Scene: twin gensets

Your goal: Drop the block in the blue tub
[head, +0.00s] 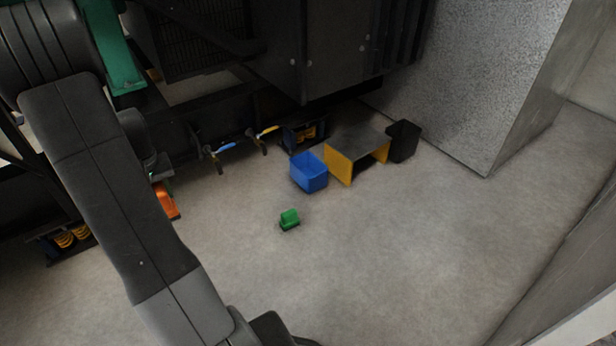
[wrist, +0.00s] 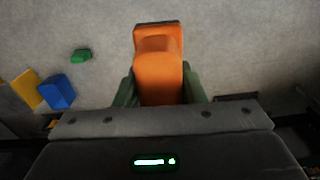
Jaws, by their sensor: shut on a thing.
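The orange block (wrist: 158,75) is between the green fingers of my gripper (wrist: 160,90) in the wrist view, with a dark end facing away from me. In the head view, the orange block (head: 166,203) shows just right of my arm, which hides most of the gripper. The blue tub (head: 315,183) is open-topped and stands on the floor right of the block, some way off. The tub also shows at the left of the wrist view (wrist: 60,92). The part of the tub's inside that shows looks empty.
A green block (head: 289,219) lies on the floor in front of the tub. A yellow-sided stand with a grey top (head: 357,142) is beside the tub, then a black bin (head: 403,140). Valves with blue and yellow handles (head: 265,132) stick out from the dark genset frame.

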